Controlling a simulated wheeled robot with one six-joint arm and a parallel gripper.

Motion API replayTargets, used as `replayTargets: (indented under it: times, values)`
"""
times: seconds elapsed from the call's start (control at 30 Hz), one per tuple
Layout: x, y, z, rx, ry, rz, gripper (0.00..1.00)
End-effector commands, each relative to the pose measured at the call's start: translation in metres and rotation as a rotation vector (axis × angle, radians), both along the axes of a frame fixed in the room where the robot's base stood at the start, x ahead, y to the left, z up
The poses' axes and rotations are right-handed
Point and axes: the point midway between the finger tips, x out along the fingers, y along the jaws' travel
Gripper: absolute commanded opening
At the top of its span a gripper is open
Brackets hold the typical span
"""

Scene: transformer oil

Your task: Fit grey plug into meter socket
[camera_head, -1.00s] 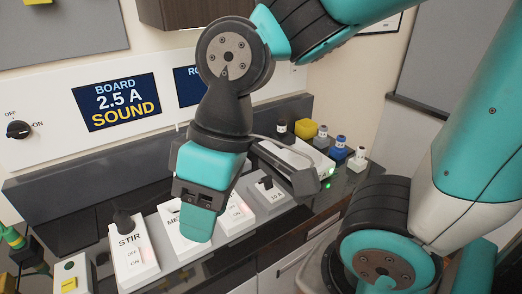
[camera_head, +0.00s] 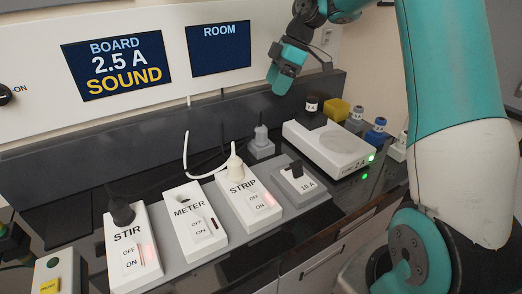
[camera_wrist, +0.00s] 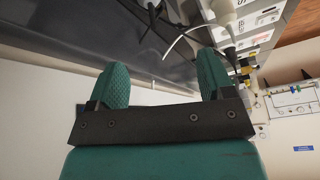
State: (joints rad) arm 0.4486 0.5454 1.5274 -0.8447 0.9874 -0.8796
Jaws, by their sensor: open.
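The meter socket (camera_head: 190,203) is a white block labelled METER with an empty recess at its top and a switch below. A grey plug (camera_head: 261,140) stands upright in a small grey block (camera_head: 261,152) behind the strip socket. My gripper (camera_head: 281,82) is raised above and behind the row, right of the ROOM display, and clear of the plug and socket. In the wrist view my gripper (camera_wrist: 162,82) shows two green fingers wide apart with nothing between them.
The strip socket (camera_head: 262,204) holds a white plug (camera_head: 235,170) with a loose white cable. The stir socket (camera_head: 133,250) holds a black plug (camera_head: 122,212). A 10 A block (camera_head: 307,186) and a white unit (camera_head: 328,148) with a black piece on top stand to the right.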

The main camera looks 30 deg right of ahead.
Motion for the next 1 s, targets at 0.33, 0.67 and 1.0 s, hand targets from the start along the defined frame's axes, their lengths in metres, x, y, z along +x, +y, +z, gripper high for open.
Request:
replayTargets:
  times: [0.33, 0.67, 1.0]
  values:
    - [0.008, -0.022, -0.016, -0.024, -0.056, 0.198, 0.74]
    - [0.014, 0.008, -0.081, -0.024, -0.053, 0.195, 0.74]
    - [0.016, 0.021, -0.111, -0.026, -0.054, 0.192, 0.74]
